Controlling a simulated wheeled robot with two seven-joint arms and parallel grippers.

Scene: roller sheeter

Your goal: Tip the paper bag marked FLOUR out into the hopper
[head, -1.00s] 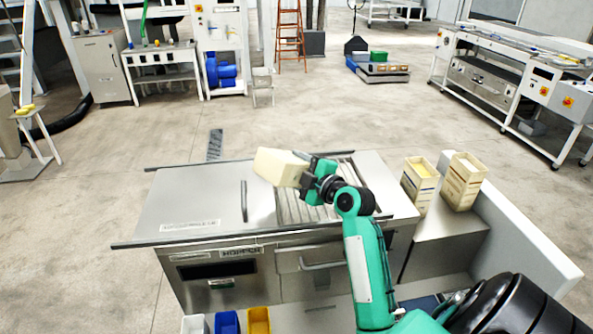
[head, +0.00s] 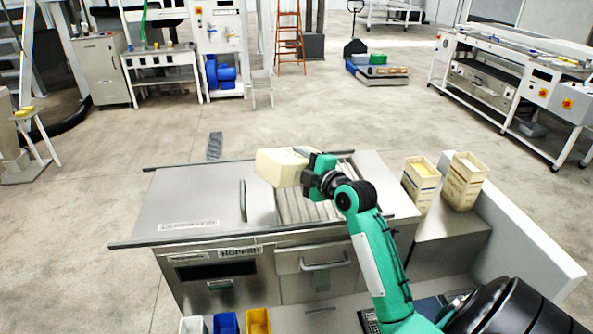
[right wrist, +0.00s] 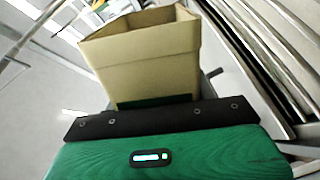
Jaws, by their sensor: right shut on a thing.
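My right gripper (head: 312,172) is shut on a cream paper bag (head: 278,167) and holds it above the hopper. The bag lies on its side, its long axis roughly level and pointing left. In the right wrist view the bag (right wrist: 150,62) stands out beyond the gripper (right wrist: 155,103), with an open rim at its far end. No marking on it can be read, and its contents are hidden. The steel hopper (head: 190,200) has a slatted opening (head: 302,211) below and right of the bag. My left gripper is not in view.
Two open-topped bags, one with yellowish contents (head: 420,185) and one beside it (head: 464,182), stand on the right side counter (head: 440,235). A handle (head: 243,201) rises from the hopper's flat top. White, blue and yellow bins (head: 227,323) sit at the front.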

